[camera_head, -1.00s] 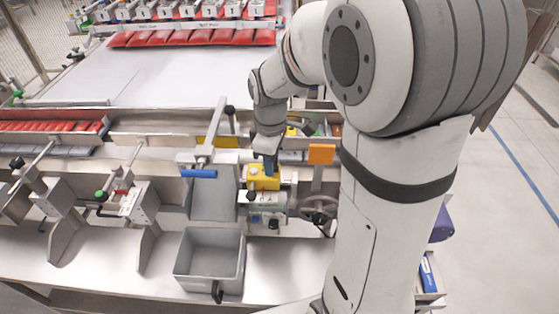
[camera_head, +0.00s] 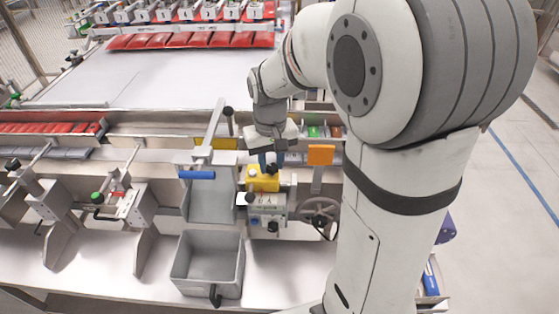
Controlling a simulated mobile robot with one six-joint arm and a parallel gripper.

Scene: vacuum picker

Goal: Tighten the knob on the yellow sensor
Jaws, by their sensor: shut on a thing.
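The yellow sensor (camera_head: 262,180) sits on top of a grey metal mount in the middle of the machine. A small dark knob (camera_head: 271,169) shows at its upper right side. My gripper (camera_head: 268,166) is right above the sensor, pointing down, its blue fingers beside the knob. The fingers are shut on the knob, though their tips are small and partly hidden here.
A grey open bin (camera_head: 209,264) stands in front. An orange block (camera_head: 320,155) and a handwheel (camera_head: 318,213) stand to the right. Dark knobs stick out below the sensor.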

